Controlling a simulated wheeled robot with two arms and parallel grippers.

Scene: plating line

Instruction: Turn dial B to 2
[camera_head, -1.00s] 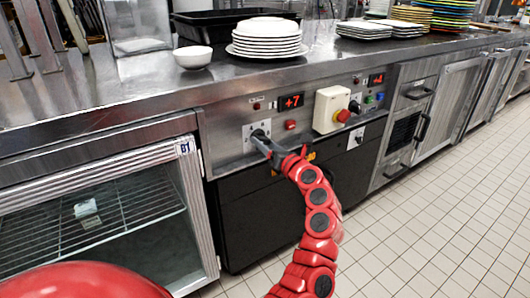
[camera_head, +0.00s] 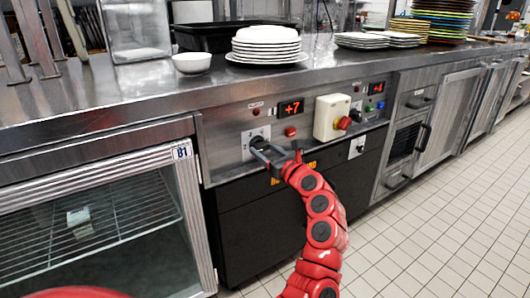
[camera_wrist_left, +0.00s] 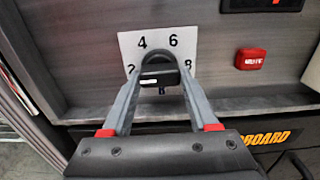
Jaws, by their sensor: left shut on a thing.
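A dial (camera_head: 257,142) with a dark knob sits on a pale numbered plate (camera_wrist_left: 131,46) on the steel front panel. In the left wrist view the plate reads 4 and 6 at the top, with 2 and 8 at the sides, partly hidden. My left gripper (camera_wrist_left: 159,80) is shut on the dark knob, one finger on each side. A small white mark shows on the knob's face. In the head view my left gripper (camera_head: 262,148) reaches the dial from the lower right. My right gripper is not in view.
A red display (camera_head: 291,108) above the dial reads +7. A red button (camera_head: 290,131) and a yellowish box with a red knob (camera_head: 331,117) are to the right. A second plate (camera_head: 357,147) is further right. Plates (camera_head: 267,43) and a bowl (camera_head: 192,62) stand on the counter.

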